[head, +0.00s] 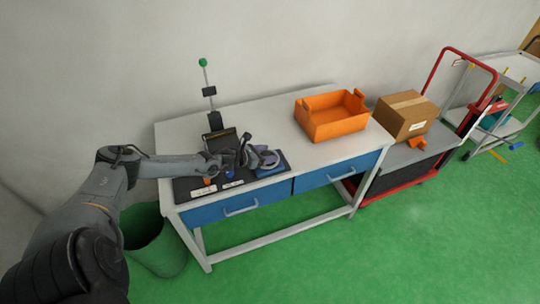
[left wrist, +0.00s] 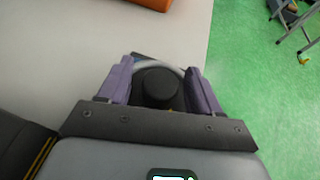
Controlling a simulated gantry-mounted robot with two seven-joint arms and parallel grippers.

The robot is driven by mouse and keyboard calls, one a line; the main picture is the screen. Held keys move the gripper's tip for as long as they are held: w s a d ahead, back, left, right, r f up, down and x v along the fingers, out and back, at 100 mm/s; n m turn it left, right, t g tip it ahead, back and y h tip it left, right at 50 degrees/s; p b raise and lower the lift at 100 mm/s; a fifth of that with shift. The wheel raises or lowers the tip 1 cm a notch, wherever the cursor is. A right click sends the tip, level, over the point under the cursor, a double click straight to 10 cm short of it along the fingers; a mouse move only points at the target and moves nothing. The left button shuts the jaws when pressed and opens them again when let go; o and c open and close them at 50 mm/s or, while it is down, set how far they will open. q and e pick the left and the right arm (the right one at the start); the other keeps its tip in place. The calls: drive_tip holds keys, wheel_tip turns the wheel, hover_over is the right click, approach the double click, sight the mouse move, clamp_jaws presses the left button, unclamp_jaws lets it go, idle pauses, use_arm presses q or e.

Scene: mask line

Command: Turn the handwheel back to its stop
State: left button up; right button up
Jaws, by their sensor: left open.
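The handwheel (left wrist: 157,88) shows in the left wrist view as a dark round hub with part of a pale grey rim behind it. My left gripper (left wrist: 160,80) is open, with one purple finger on each side of the hub. I cannot tell whether the fingers touch the wheel. In the head view my left gripper (head: 258,157) is low over the right end of the black mat on the bench, and it hides most of the wheel. My right gripper is not in view.
A lever post with a green knob (head: 203,63) stands behind the gripper. An orange crate (head: 337,121) sits on the bench (head: 285,122) to the right. A cardboard box (head: 405,115) is on a red-framed trolley, and a green bin (head: 152,240) stands at the bench's left.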

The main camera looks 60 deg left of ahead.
use_arm(q)
drive_tip(key=shift+x, duration=0.85)
drive_tip(key=c, duration=1)
